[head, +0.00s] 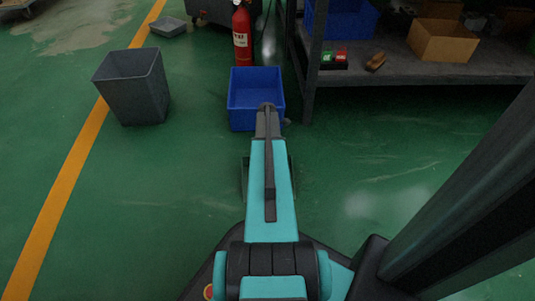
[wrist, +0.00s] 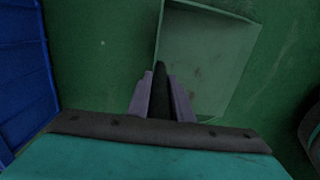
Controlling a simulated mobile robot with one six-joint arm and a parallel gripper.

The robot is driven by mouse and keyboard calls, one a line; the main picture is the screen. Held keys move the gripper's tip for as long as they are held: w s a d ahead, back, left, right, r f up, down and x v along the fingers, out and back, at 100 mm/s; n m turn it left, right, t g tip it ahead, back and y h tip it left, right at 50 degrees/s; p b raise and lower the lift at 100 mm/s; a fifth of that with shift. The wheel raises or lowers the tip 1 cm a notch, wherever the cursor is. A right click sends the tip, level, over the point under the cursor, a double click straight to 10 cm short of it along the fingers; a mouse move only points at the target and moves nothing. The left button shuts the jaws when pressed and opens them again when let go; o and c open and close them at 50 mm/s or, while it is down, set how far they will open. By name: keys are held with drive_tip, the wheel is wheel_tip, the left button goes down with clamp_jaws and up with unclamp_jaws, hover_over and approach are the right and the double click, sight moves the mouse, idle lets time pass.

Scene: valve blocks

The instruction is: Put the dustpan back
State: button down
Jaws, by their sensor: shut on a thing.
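The dustpan (wrist: 212,62) shows in the wrist view as a flat, dull green-grey pan with a raised rim, above green floor. Its dark handle (wrist: 160,82) points down toward my gripper (wrist: 160,78). The two grey-purple fingers are shut on the handle, one on each side. In the head view my arm hides the gripper and most of the dustpan; only a thin dark edge of it (head: 244,176) shows beside the arm. I cannot tell how high it is above the floor.
A blue bin (head: 243,118) stands just beyond my arm and shows at the wrist view's left edge (wrist: 22,75). A grey bin (head: 135,88), a grey tray (head: 168,27) and a fire extinguisher (head: 242,35) stand farther off. A shelf (head: 400,66) is at right.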

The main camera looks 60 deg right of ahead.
drive_tip(key=shift+f, duration=0.1)
idle(0.3)
drive_tip(key=c, duration=1.6)
unclamp_jaws()
wheel_tip(320, 180, up, 12)
drive_tip(key=p, duration=0.5)
drive_tip(key=shift+p, duration=0.35)
